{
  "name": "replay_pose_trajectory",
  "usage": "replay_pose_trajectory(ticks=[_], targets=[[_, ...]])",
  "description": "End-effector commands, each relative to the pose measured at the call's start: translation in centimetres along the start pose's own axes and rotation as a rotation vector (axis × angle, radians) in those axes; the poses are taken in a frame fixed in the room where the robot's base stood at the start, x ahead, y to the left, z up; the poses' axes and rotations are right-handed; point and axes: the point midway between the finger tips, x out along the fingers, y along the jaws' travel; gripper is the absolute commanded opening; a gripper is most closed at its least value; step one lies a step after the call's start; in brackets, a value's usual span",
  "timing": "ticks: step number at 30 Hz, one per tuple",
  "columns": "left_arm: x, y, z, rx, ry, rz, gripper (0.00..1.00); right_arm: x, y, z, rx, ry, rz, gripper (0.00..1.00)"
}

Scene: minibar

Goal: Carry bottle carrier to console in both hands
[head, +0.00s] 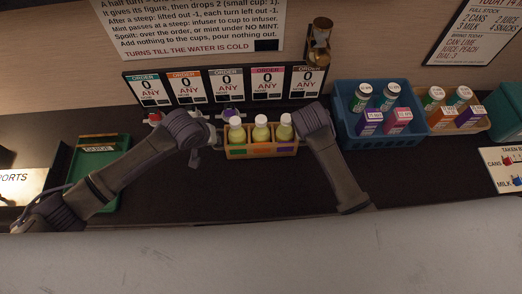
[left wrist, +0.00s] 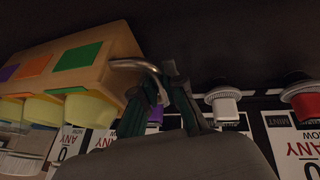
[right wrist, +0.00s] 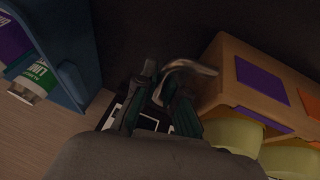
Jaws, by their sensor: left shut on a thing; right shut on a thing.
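The bottle carrier (head: 262,152) is a wooden box on the dark counter, with green, orange and purple patches on its front. Several yellow-green bottles (head: 261,133) with white caps stand in it. It also shows in the left wrist view (left wrist: 118,48) and the right wrist view (right wrist: 225,62). My left gripper (left wrist: 160,88) is shut on the metal handle (left wrist: 135,64) at one end of the carrier. My right gripper (right wrist: 168,90) is shut on the metal handle (right wrist: 188,68) at the other end. In the head view my arms hide both fingertips.
A blue crate (head: 352,137) with cans and boxes stands right of my right arm. A wooden tray (head: 473,128) of more goods is beyond it. A green tray (head: 108,200) lies at left. Order cards (head: 228,84) line the wall behind. The counter in front of the carrier is clear.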

Motion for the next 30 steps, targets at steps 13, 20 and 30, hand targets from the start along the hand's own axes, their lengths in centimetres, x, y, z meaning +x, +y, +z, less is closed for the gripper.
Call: replay_pose_trajectory(ticks=[13,20,30], targets=[[1.1,-0.2,0.5,0.000,0.000,0.001,0.35,1.1,-0.3,0.4,0.000,0.000,-0.001,0.35],[0.9,-0.2,0.4,0.000,0.000,0.002,0.35,1.0,-0.4,0.4,0.000,0.001,-0.003,0.35],[-3.4,-0.2,0.5,0.001,0.000,0.001,0.35,1.0,-0.4,0.4,-0.001,0.001,-0.004,0.35]])
